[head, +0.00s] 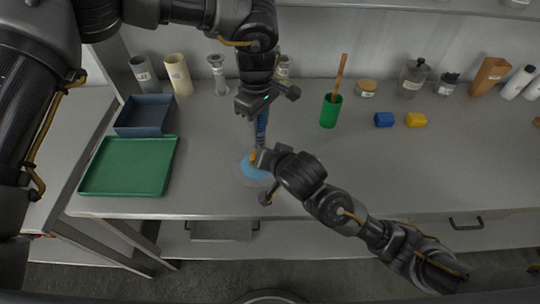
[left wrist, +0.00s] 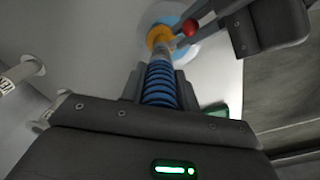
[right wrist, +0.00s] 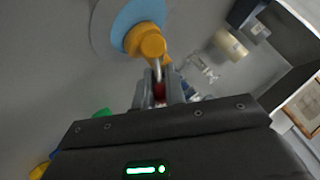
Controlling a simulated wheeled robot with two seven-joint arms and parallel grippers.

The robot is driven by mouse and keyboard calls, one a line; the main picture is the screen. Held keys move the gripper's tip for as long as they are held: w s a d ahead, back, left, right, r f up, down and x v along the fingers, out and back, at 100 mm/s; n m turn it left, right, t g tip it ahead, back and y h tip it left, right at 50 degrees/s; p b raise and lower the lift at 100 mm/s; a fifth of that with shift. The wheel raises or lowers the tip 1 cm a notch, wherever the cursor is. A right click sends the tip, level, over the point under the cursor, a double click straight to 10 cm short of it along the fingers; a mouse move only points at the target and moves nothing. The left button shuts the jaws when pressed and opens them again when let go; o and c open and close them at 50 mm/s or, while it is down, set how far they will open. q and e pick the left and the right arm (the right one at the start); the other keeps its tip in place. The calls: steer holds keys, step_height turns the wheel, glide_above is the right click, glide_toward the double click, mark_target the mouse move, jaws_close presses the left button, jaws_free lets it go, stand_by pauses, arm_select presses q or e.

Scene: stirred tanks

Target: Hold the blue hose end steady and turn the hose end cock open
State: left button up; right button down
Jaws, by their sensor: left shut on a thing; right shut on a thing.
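The blue ribbed hose (head: 261,128) hangs down from my left gripper (head: 260,108) in the head view. The left gripper is shut on it, with a finger on each side of the hose (left wrist: 160,85) in the left wrist view. At the hose's end is the orange cock (left wrist: 160,38), over a round blue surface (head: 250,173). The cock has a lever with a red knob (left wrist: 190,27). My right gripper (right wrist: 159,92) is shut on this lever, and the red knob shows between its fingers. The lever is partly hidden by the fingers.
A green tray (head: 126,166) and a dark blue bin (head: 146,115) stand on the left of the bench. A green cup (head: 331,111) with a wooden stick stands behind to the right. Blue (head: 384,120) and yellow (head: 416,120) blocks lie farther right. The bench's front right is clear.

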steer(key=shift+a+r+n+h, duration=0.1)
steer(key=shift+a+n+h, duration=0.25)
steer(key=shift+h, duration=0.45)
steer(key=shift+a+n+h, duration=0.2)
steer(key=shift+n+h, duration=0.25)
steer(key=shift+h, duration=0.35)
steer(key=shift+a+r+n+h, duration=0.1)
steer(key=shift+a+n+h, duration=0.25)
steer(key=shift+h, duration=0.45)
steer(key=shift+d, duration=0.1)
steer(key=c, duration=1.4)
jaws_free()
steer(key=shift+c, duration=0.2)
